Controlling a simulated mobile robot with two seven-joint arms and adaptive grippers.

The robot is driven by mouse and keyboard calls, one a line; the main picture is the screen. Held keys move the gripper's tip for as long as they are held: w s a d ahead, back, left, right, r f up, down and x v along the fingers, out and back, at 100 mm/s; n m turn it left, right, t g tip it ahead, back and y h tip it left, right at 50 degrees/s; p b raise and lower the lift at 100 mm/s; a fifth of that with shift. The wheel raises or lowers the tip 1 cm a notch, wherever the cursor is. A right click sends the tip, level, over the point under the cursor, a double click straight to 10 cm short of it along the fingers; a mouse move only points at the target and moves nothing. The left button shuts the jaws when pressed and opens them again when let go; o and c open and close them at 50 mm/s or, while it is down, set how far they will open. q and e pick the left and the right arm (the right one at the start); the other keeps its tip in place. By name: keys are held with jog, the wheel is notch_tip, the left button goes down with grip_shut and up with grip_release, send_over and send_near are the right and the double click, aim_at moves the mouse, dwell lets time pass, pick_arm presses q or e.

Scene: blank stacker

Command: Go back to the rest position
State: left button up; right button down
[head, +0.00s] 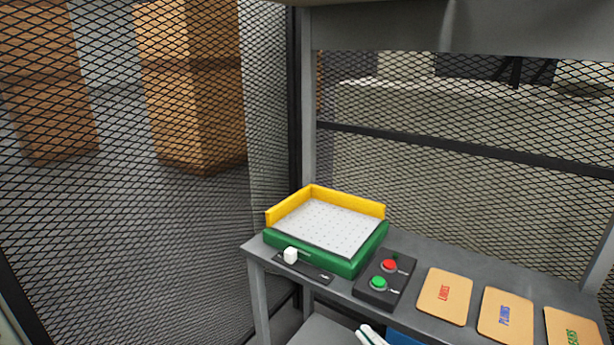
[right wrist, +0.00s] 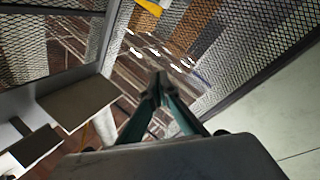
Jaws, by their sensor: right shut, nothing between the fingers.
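My right gripper (right wrist: 158,82) is shut and empty in the right wrist view, its dark green fingers meeting at the tips in free air. My left gripper is in neither view.
On the table stand a green tray (head: 345,267) with yellow walls, a slider with a white knob (head: 290,256), a red and green button box (head: 374,297) and several labelled tan plates (head: 446,297). A blue object (head: 402,339) shows below. Mesh fencing (head: 180,250) encloses the left and back.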

jog(key=s+d+f+m+g+h, duration=0.2)
jog(key=s+f, duration=0.3)
jog(key=f, duration=0.4)
jog(key=s+d+f+m+g+h, duration=0.2)
jog(key=s+d+f+m+h, duration=0.1)
jog(key=f, duration=0.6)
jog(key=s+d+f+m+g+h, duration=0.2)
jog(key=s+f+m, duration=0.4)
jog(key=f, duration=0.4)
jog(key=shift+s+d+h+p, duration=0.35)
jog(key=shift+s+d+h, duration=0.45)
jog(key=shift+h, duration=0.2)
